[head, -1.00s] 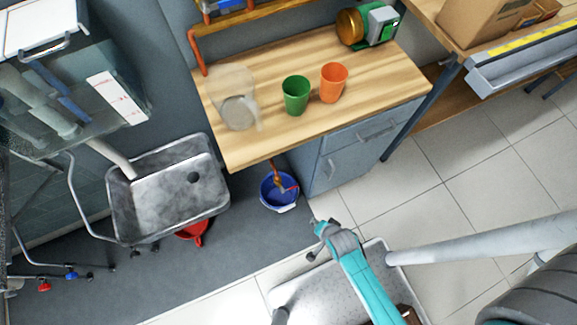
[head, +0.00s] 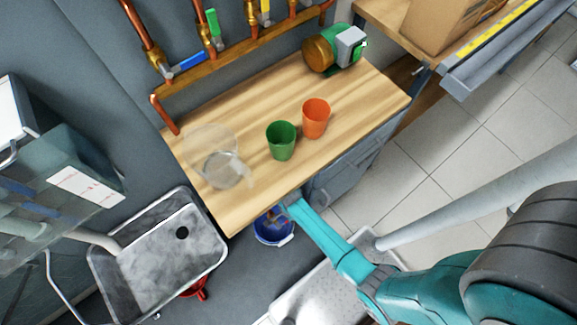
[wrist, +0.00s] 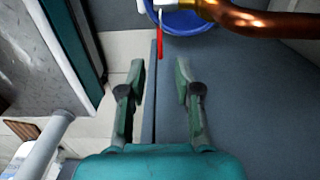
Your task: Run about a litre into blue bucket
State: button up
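The blue bucket (head: 273,231) stands on the grey floor under the front edge of the wooden worktop. Its rim shows at the top of the wrist view (wrist: 182,25). A copper pipe (wrist: 262,20) with a tap and a red lever (wrist: 160,37) crosses above the bucket in the wrist view. My gripper (wrist: 160,76) is open and empty, its two fingers apart, pointing towards the lever without touching it. In the head view my gripper (head: 287,203) is by the worktop edge and hides part of the bucket and the tap. I cannot see any water level in the bucket.
The worktop (head: 255,115) bears a clear jug (head: 212,160), a green cup (head: 281,140), an orange cup (head: 316,118) and a green-and-brass pump (head: 335,49). Valved pipes run behind. A metal sink (head: 150,255) stands left, with a red funnel-like thing (head: 196,288) beneath.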

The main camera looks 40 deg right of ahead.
jog(key=shift+f, duration=3.5)
grip_shut()
